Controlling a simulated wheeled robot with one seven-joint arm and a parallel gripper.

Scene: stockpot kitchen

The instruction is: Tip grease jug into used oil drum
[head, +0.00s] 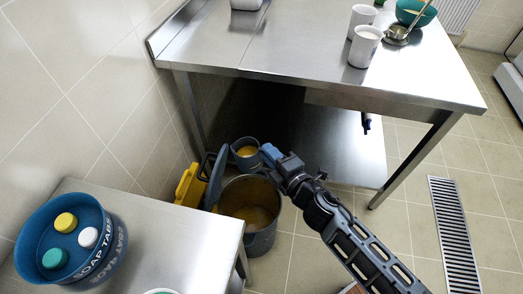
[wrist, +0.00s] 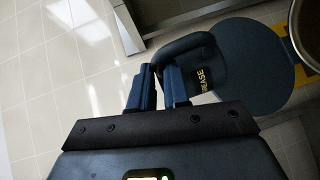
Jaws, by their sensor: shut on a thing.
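The grease jug (head: 246,160) is a grey-blue round vessel with yellow-orange grease showing in its open top. It looks roughly upright. In the wrist view its dark side (wrist: 212,68) carries the word GREASE. My gripper (head: 270,154) is shut on the jug's handle, which is at the fingertips in the wrist view (wrist: 159,72). The used oil drum (head: 262,241) is a grey open-topped drum with brownish-yellow oil inside, on the floor below the jug. Its rim partly shows in the wrist view (wrist: 294,30). Its dark round lid (head: 217,178) stands open on the left.
A yellow object (head: 187,186) stands behind the drum, by the wall. A steel table (head: 320,50) with white cups (head: 364,47) overhangs behind. A low counter (head: 170,225) with a blue soap-tab tub (head: 72,240) is at left. Tiled floor is clear at right around a drain grate (head: 455,235).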

